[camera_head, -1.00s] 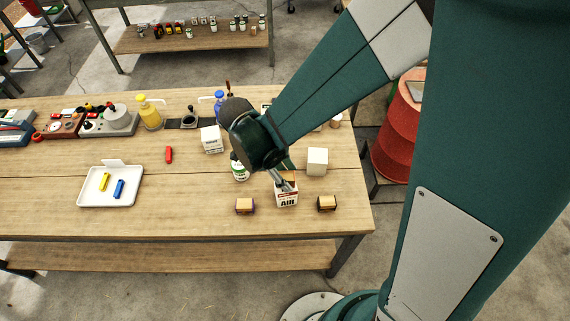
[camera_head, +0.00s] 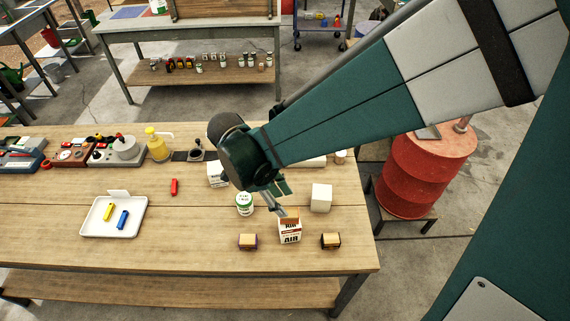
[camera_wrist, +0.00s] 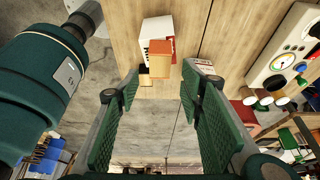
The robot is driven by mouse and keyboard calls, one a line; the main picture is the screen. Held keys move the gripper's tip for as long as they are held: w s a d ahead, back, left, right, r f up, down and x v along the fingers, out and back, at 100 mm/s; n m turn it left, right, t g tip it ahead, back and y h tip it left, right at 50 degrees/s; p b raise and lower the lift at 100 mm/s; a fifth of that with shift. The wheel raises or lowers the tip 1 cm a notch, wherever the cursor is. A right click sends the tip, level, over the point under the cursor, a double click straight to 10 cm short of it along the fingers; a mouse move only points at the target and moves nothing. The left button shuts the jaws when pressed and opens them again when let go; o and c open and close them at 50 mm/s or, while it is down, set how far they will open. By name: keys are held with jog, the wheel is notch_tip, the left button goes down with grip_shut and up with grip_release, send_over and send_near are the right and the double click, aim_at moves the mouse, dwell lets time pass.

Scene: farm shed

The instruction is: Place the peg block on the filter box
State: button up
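The filter box, a white carton with red and black "AIR" lettering (camera_head: 291,237), stands near the table's front right. A small orange-brown block (camera_head: 290,220), seemingly the peg block, rests on its top. In the wrist view the block (camera_wrist: 160,58) shows just beyond the fingertips, against the white and red box (camera_wrist: 156,30). My gripper (camera_wrist: 158,82) is open, its green-padded fingers spread with nothing between them. In the head view my gripper (camera_head: 282,209) is just above and left of the block; whether a finger touches it cannot be told.
Two small tan blocks with dark ends, left (camera_head: 248,242) and right (camera_head: 330,241), flank the filter box. A white cube (camera_head: 321,198) and a green-white jar (camera_head: 244,203) stand close behind. A white tray (camera_head: 133,228) lies left; bare table separates it from these.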

jog(key=shift+v, duration=2.35)
jog(key=shift+d, duration=0.1)
jog(key=s+d+r+n+t+y, duration=0.1)
jog(key=d+r+n+t, duration=0.1)
jog(key=d+r+n, duration=0.2)
jog(key=s+d+r+n+t+y, duration=0.2)
jog(key=d+r+n, duration=0.2)
jog(key=d+n, duration=0.4)
jog(key=s+d+r+n+t+y, duration=0.1)
jog(key=d+n, duration=0.5)
jog(key=d, duration=0.6)
notch_tip(320, 180, up, 4)
jog(key=shift+s+d+f+t+y, duration=0.25)
jog(key=shift+s+t, duration=0.25)
jog(key=shift+t, duration=0.6)
